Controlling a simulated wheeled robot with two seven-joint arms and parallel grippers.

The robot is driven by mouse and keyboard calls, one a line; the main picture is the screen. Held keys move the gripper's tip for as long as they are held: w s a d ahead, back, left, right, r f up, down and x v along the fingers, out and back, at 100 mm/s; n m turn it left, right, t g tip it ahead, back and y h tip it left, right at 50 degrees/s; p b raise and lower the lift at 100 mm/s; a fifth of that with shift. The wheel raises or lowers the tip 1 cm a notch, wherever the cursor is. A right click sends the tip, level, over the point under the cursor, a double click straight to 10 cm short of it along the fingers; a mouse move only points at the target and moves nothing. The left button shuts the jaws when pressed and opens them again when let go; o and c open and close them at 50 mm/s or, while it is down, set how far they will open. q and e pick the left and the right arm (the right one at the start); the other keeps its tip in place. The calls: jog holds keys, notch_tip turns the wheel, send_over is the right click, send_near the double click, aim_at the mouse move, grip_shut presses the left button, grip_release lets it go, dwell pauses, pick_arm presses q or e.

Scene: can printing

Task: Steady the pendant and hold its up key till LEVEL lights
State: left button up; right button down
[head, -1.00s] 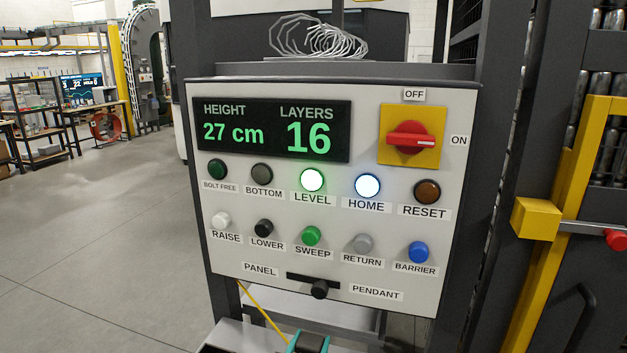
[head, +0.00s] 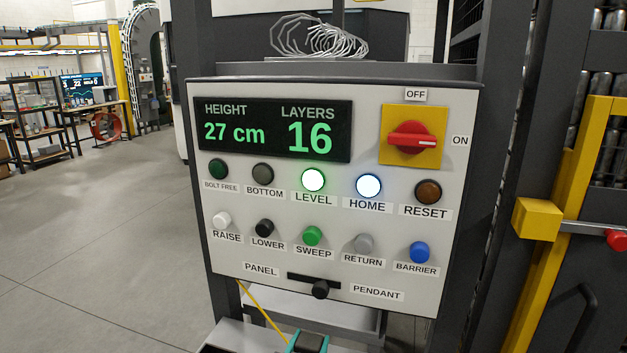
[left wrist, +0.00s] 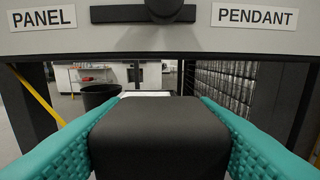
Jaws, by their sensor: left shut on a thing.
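The LEVEL lamp (head: 313,180) on the control panel (head: 330,268) is lit with a green rim, and the HOME lamp (head: 368,186) is lit white. The display (head: 272,130) reads height 27 cm and layers 16. My left gripper (head: 308,343) is at the bottom edge of the head view, below the panel. In the left wrist view its teal fingers (left wrist: 160,125) are shut on a dark block (left wrist: 158,130), which appears to be the pendant. The up key and the pendant's lettering are not visible. My right gripper is not in view.
The black selector knob (head: 320,289) sits between PANEL and PENDANT labels, just above my left gripper. A yellow cable (head: 262,312) hangs at the panel's lower left. A yellow-framed guard (head: 537,219) stands to the right. Open floor (head: 100,240) lies to the left.

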pick_arm(q)
jog(key=shift+a, duration=0.1)
jog(key=o, duration=1.4)
